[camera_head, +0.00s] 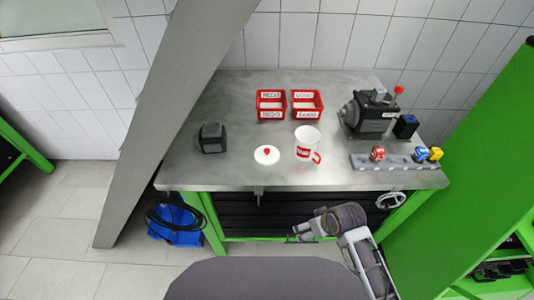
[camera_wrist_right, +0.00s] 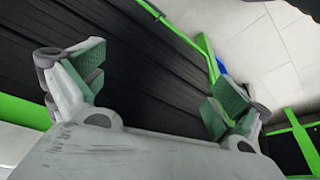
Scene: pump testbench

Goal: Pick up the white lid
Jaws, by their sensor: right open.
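The white lid (camera_head: 267,155) is a round disc with a small red knob. It lies flat on the metal bench top near the front edge, left of a white mug (camera_head: 307,142) with a red handle and red label. My right gripper (camera_head: 296,234) is below and in front of the bench, to the right of the lid and apart from it. In the right wrist view its two fingers (camera_wrist_right: 150,95) with green pads stand wide apart with nothing between them. The lid does not show in the wrist view. My left gripper is not in view.
Two red bins (camera_head: 271,114) stand behind the lid. A dark grey block (camera_head: 212,138) sits to its left. A pump with motor (camera_head: 372,115) and a rail (camera_head: 393,162) with small coloured parts are on the right. A slanted grey beam (camera_head: 170,120) crosses the left.

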